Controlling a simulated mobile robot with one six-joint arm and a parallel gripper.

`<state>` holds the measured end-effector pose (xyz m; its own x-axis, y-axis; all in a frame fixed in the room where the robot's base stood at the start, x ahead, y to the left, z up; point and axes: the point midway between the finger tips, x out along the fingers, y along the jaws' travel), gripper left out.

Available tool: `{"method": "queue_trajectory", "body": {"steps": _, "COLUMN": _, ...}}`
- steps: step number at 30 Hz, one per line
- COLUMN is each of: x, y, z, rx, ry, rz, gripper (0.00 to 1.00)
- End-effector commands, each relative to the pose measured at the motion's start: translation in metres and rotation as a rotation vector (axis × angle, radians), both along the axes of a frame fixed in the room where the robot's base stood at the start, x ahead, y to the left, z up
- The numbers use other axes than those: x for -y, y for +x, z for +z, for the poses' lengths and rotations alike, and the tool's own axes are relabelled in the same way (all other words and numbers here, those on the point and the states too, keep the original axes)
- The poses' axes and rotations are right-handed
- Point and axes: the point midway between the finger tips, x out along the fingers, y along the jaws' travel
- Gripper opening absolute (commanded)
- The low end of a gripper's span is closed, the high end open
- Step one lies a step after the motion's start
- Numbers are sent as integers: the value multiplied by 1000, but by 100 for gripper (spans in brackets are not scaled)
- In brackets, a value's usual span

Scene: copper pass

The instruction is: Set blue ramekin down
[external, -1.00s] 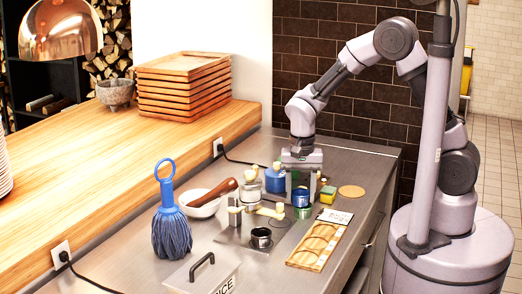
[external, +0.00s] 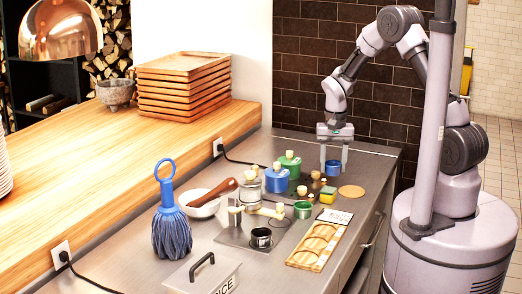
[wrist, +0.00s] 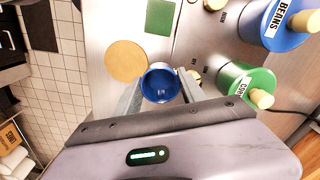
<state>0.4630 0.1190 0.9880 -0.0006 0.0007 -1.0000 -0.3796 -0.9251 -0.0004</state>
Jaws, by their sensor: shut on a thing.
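My gripper (external: 334,168) points down over the far right part of the steel counter. It is shut on the blue ramekin (external: 333,167), with one finger on each side of it. In the wrist view the blue ramekin (wrist: 160,84) is upright and appears empty. It is beside the round tan disc (wrist: 126,61), which also shows in the external view (external: 352,191). I cannot tell how far the ramekin is above the counter.
A wooden board with round recesses (external: 319,246) lies at the front right. A blue canister (external: 276,181) and a green canister (external: 290,164) stand left of my gripper. The counter's right edge is close.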

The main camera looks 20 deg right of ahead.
Motion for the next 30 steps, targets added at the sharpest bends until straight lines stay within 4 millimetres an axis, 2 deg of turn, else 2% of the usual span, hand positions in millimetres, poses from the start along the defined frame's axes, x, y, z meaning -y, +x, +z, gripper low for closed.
{"method": "queue_trajectory", "body": {"steps": 3, "x": 22, "y": 18, "z": 0, "rx": 0, "ry": 0, "rz": -1, "gripper": 6}}
{"method": "queue_trajectory", "body": {"steps": 6, "x": 27, "y": 31, "z": -3, "rx": 1, "ry": 0, "rz": 2, "gripper": 6}}
{"method": "queue_trajectory", "body": {"steps": 8, "x": 25, "y": 46, "z": -6, "rx": 2, "ry": 0, "rz": 2, "gripper": 6}}
{"method": "queue_trajectory", "body": {"steps": 15, "x": 9, "y": 129, "z": -17, "rx": -1, "ry": 0, "rz": 1, "gripper": 6}}
{"method": "queue_trajectory", "body": {"steps": 18, "x": 4, "y": 157, "z": -19, "rx": -1, "ry": -1, "rz": 2, "gripper": 6}}
{"method": "queue_trajectory", "body": {"steps": 25, "x": -1, "y": 181, "z": -18, "rx": 0, "ry": -1, "rz": 2, "gripper": 6}}
{"method": "queue_trajectory", "body": {"steps": 30, "x": -1, "y": 180, "z": -53, "rx": -1, "ry": -1, "rz": 2, "gripper": 6}}
